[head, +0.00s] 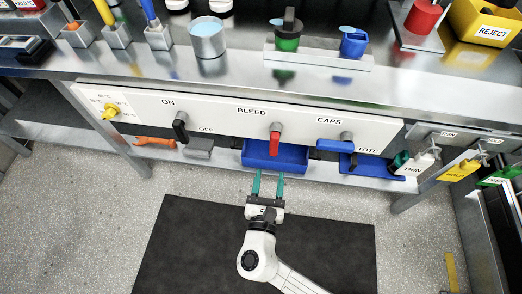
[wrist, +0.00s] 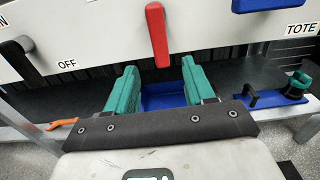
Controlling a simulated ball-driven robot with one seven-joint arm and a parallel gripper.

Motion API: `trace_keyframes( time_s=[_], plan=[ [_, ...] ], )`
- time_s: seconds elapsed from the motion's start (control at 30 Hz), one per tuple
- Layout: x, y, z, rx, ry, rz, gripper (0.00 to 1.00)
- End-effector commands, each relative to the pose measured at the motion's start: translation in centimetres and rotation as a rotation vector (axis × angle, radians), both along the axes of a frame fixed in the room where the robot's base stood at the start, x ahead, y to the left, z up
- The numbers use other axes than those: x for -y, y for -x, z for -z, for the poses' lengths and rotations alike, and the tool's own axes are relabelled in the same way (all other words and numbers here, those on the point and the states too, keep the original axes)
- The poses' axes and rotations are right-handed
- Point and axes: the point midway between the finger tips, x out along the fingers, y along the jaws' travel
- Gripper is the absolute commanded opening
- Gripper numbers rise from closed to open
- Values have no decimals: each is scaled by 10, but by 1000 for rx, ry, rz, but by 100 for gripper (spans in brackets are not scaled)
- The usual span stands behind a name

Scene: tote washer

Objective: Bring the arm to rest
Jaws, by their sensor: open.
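My gripper (head: 267,187) is open and empty, its two green fingers pointing at the bench front in the head view. In the wrist view the green fingers (wrist: 160,88) stand apart with nothing between them. They are below the red BLEED handle (head: 275,143), which hangs down and also shows in the wrist view (wrist: 157,35). A blue tote (head: 277,158) lies on the lower shelf beyond the fingertips. My white arm reaches from the lower right over a dark mat (head: 180,245).
The white panel (head: 225,121) carries a black ON/OFF handle (head: 180,130), a yellow knob (head: 110,112) and a blue CAPS handle (head: 335,145). An orange wrench (head: 155,141) lies on the lower shelf. THIN (head: 420,160) and HOLD tags hang at right.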

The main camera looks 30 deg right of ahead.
Motion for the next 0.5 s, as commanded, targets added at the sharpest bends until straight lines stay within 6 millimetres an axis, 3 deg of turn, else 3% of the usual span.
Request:
trace_keyframes(
  time_s=[0.27, 0.37, 0.5],
  plan=[
    [0, 0, 0, 0, 0, 0, 53],
    [21, 4, -6, 31, -91, 73, 53],
    [77, 25, -14, 136, -375, 294, 53]
  ],
)
